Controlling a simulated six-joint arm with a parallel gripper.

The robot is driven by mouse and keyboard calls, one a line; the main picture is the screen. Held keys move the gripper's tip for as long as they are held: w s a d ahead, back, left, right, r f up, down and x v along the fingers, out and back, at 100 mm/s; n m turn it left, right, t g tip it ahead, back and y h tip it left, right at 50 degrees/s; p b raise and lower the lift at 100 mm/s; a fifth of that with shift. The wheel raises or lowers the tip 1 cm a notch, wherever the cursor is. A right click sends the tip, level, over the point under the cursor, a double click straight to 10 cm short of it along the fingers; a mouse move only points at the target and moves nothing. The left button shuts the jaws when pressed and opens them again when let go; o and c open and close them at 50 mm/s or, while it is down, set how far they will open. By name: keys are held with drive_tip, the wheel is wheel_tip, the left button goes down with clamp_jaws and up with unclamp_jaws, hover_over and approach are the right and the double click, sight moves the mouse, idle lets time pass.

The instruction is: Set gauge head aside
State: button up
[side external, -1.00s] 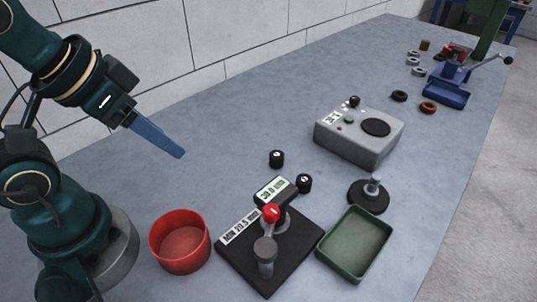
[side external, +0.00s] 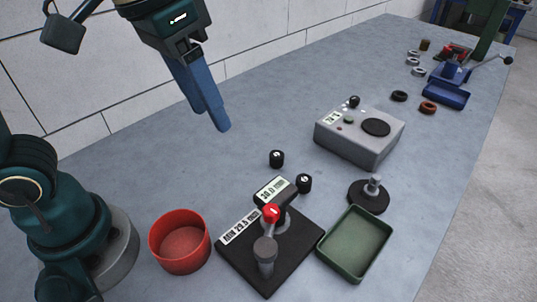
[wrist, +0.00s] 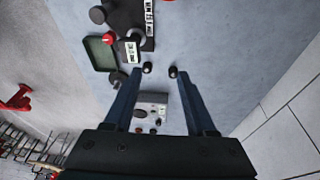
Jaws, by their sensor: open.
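A black block with a lit display (side external: 275,190), which looks like the gauge head, sits on the black base plate (side external: 235,262) beside a red knob (side external: 271,213) and a grey post. The display also shows in the wrist view (wrist: 131,52). Two small black cylinders with white marks stand behind it, one to the left (side external: 277,158) and one to the right (side external: 304,183). My gripper (side external: 212,120) is open and empty, high above the bench and up and left of the fixture. In the wrist view nothing is between its fingers (wrist: 158,74).
A red bowl (side external: 155,253) stands left of the plate and a green tray (side external: 325,247) right of it. A black disc with a metal post (side external: 368,198) and a grey control box (side external: 350,148) stand behind the tray. The bench's left rear is clear.

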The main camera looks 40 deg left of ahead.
drive_tip(key=m+g, duration=0.2)
approach(271, 209)
drive_tip(key=w+a, duration=0.2)
drive_tip(key=a, duration=0.1)
drive_tip(key=shift+m+g+y, duration=0.4)
drive_tip(key=shift+m, duration=0.3)
drive_tip(key=d+f, duration=0.1)
drive_tip(key=s+d+f, duration=0.1)
drive_tip(key=d+f, duration=0.1)
drive_tip(key=shift+d+f, duration=0.1)
drive_tip(key=shift+d, duration=0.15)
drive_tip(key=shift+s+d+f, duration=0.1)
drive_tip(key=shift+s+f, duration=0.1)
drive_tip(key=shift+f, duration=2.45)
clamp_jaws()
